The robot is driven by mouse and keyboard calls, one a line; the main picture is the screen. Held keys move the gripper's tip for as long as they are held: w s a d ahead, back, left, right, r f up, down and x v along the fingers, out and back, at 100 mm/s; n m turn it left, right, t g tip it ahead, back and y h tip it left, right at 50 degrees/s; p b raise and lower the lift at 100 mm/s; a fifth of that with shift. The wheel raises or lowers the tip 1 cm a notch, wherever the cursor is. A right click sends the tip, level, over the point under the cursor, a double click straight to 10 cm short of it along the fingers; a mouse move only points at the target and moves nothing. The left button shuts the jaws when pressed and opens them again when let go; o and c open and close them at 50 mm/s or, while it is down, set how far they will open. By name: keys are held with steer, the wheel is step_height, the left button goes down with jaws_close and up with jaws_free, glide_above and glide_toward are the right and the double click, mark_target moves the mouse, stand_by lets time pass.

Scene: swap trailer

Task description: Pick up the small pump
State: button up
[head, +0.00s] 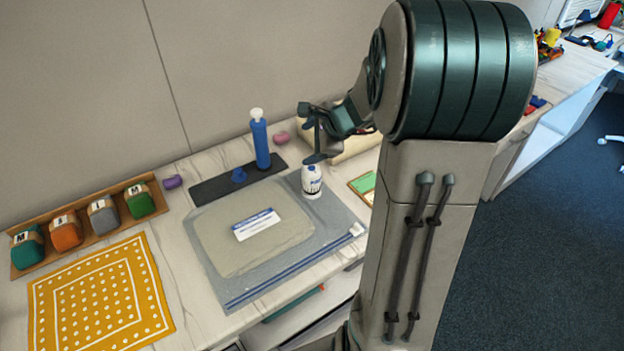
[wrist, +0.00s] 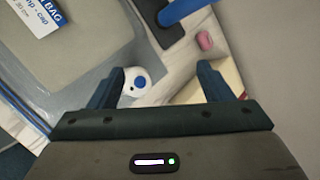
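A blue upright cylinder with a white top (head: 260,140), looking like a hand pump, stands on a dark strip (head: 215,187) near the wall. Its blue lower part also shows at the top of the wrist view (wrist: 184,9). A small blue piece (head: 238,176) sits on the same strip to its left. My gripper (wrist: 162,72) is open and empty; in the head view (head: 315,140) it is right of the blue cylinder. A small white bottle (head: 312,182) with a blue label is below the gripper. In the wrist view its round end (wrist: 138,82) shows beside the left finger.
A beige packed bag with a label (head: 225,225) lies on a grey bag (head: 315,245). Pink (head: 281,138) and purple (head: 172,182) small pieces lie nearby. Colored rolls (head: 103,215) sit in a tray at left, behind a yellow dotted cloth (head: 100,300). A beige block lies right of the gripper.

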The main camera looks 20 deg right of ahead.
mark_target(311, 169)
step_height(311, 169, down, 7)
steer(key=n+g+h, duration=0.1)
steer(key=n+h, duration=0.1)
steer(key=n, duration=0.2)
steer(key=n+g+h+b, duration=0.1)
steer(key=n+h, duration=0.1)
steer(key=n, duration=0.3)
steer(key=n+g+h+b, duration=0.1)
steer(key=n+g+h, duration=0.1)
steer(key=n, duration=0.2)
steer(key=shift+w+f+n, duration=0.1)
steer(key=shift+n, duration=0.3)
steer(key=shift+p+x, duration=0.3)
steer(key=shift+x, duration=2.35)
steer(key=shift+a, duration=0.1)
steer(key=c, duration=1.2)
